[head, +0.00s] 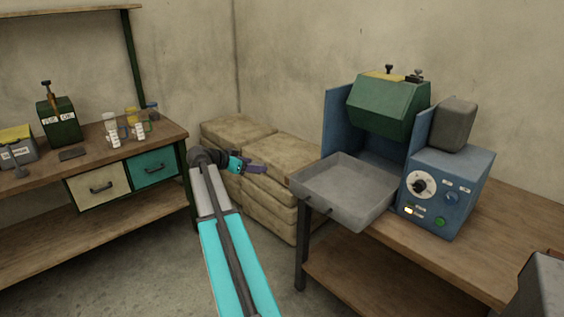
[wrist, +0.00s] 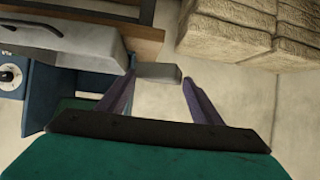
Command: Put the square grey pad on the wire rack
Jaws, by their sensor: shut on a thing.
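My gripper (head: 262,169) is in front of the stacked sacks, in the middle of the head view, with its purple fingers pointing right. In the wrist view my gripper (wrist: 158,76) is shut on a small grey block, apparently the grey pad (wrist: 158,75), which sits between the fingertips. The pad cannot be made out in the head view. Nothing I can clearly identify as a wire rack shows in either view.
Stacked sacks (head: 273,183) stand behind my gripper. At right, a blue and green machine (head: 388,103) with a grey tray (head: 345,190) stands on a wooden table (head: 490,240). At left, a bench (head: 100,165) holds a green can (head: 60,122), jars and a dark flat piece (head: 72,154).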

